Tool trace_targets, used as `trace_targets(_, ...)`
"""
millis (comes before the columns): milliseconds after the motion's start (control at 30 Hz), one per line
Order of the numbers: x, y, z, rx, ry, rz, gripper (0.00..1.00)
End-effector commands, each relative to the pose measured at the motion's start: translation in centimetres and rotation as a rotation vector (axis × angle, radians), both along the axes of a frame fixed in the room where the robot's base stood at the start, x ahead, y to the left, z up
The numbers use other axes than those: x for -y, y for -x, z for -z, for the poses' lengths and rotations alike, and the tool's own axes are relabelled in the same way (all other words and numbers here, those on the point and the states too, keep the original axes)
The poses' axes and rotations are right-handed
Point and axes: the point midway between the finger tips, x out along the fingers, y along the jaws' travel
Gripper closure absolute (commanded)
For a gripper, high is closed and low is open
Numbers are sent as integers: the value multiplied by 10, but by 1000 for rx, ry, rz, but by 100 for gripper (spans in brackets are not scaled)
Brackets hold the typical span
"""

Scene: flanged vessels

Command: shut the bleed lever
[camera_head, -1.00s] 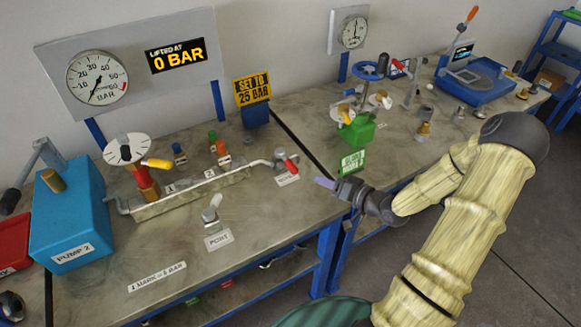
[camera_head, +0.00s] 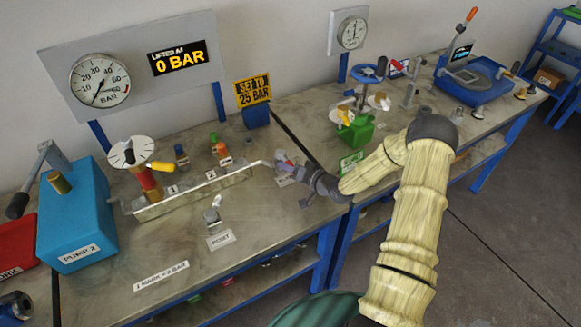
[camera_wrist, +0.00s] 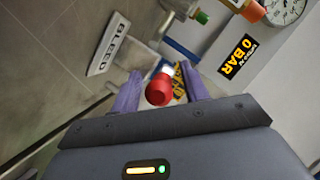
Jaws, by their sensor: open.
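The bleed lever has a red handle (camera_head: 290,163) and sits at the right end of the metal manifold on the near bench. My gripper (camera_head: 285,160) is at the lever and partly hides it in the head view. In the wrist view, the red handle (camera_wrist: 159,91) shows end-on between the two purple fingers of my gripper (camera_wrist: 160,76). The fingers are open, with a gap on each side of the handle. The BLEED label (camera_wrist: 108,44) lies on the bench top at upper left of the wrist view.
A gauge (camera_head: 99,80) stands behind, beside a display (camera_head: 178,57) reading 0 BAR. A blue pump (camera_head: 75,220) is at left.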

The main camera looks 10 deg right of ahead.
Motion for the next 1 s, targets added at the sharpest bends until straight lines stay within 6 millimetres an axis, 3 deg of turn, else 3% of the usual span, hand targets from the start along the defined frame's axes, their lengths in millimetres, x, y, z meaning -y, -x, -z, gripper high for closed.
trace_targets(267,0,-1,1,0,0,0,57)
trace_targets(400,0,-1,0,0,0,0,85)
trace_targets(500,0,-1,1,-1,1,1,100)
trace_targets(1000,11,-4,1,-1,1,52,100)
